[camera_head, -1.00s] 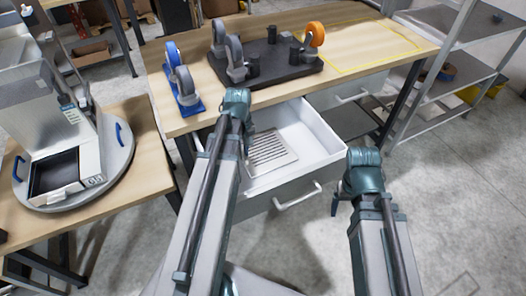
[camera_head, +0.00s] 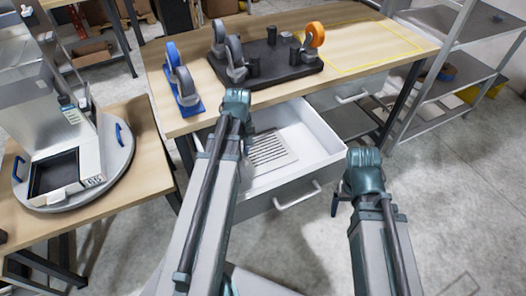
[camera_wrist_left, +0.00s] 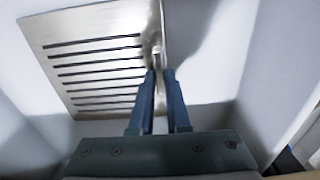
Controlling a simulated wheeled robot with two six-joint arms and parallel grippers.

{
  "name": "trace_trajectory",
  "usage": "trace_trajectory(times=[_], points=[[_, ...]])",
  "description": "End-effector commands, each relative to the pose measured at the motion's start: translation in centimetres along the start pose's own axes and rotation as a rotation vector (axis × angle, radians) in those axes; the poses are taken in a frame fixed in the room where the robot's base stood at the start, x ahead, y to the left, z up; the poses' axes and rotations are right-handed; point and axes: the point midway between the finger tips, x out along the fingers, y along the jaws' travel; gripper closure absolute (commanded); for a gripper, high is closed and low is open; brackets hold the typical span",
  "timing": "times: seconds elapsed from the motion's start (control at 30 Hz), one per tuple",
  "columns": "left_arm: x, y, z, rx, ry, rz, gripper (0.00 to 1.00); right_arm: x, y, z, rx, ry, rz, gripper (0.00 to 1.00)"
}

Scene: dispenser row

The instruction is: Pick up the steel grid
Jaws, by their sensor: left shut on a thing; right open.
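The steel grid (camera_head: 268,150) is a flat plate with several dark slots, inside the open white drawer (camera_head: 322,141). The grid also shows in the left wrist view (camera_wrist_left: 90,62). My left gripper (camera_wrist_left: 159,72) is shut on the grid at its right edge in that view, by a small raised part there. Whether the grid is clear of the drawer floor I cannot tell. In the head view my left arm hides the left gripper's fingers and the grid's left part. My right gripper (camera_head: 338,201) is open and empty, outside the drawer at its front right.
The wooden table (camera_head: 185,122) above the drawer carries a black base (camera_head: 290,72) with wheels, and a blue caster (camera_head: 186,92). A yellow-outlined area (camera_head: 365,48) on it is free. A dispenser (camera_head: 60,130) stands on the left table. Drawer walls surround the grid.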

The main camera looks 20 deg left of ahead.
Motion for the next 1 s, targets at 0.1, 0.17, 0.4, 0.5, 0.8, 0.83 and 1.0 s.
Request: trace_trajectory(times=[0.1,0.17,0.4,0.5,0.8,0.83,1.0], points=[[0.0,0.0,0.0,0.0,0.0,0.0,1.0,0.0,0.0,0.0,0.0,0.0,0.0,0.18],[0.0,0.0,0.0,0.0,0.0,0.0,1.0,0.0,0.0,0.0,0.0,0.0,0.0,0.18],[0.0,0.0,0.0,0.0,0.0,0.0,1.0,0.0,0.0,0.0,0.0,0.0,0.0,0.18],[0.0,0.0,0.0,0.0,0.0,0.0,1.0,0.0,0.0,0.0,0.0,0.0,0.0,0.18],[-0.5,0.0,0.0,0.0,0.0,0.0,1.0,-0.5,0.1,0.0,0.0,0.0,0.0,0.18],[-0.7,0.0,0.0,0.0,0.0,0.0,1.0,-0.7,0.1,0.0,0.0,0.0,0.0,0.18],[-1.7,0.0,0.0,0.0,0.0,0.0,1.0,-1.7,0.2,0.1,0.0,0.0,0.0,0.18]])
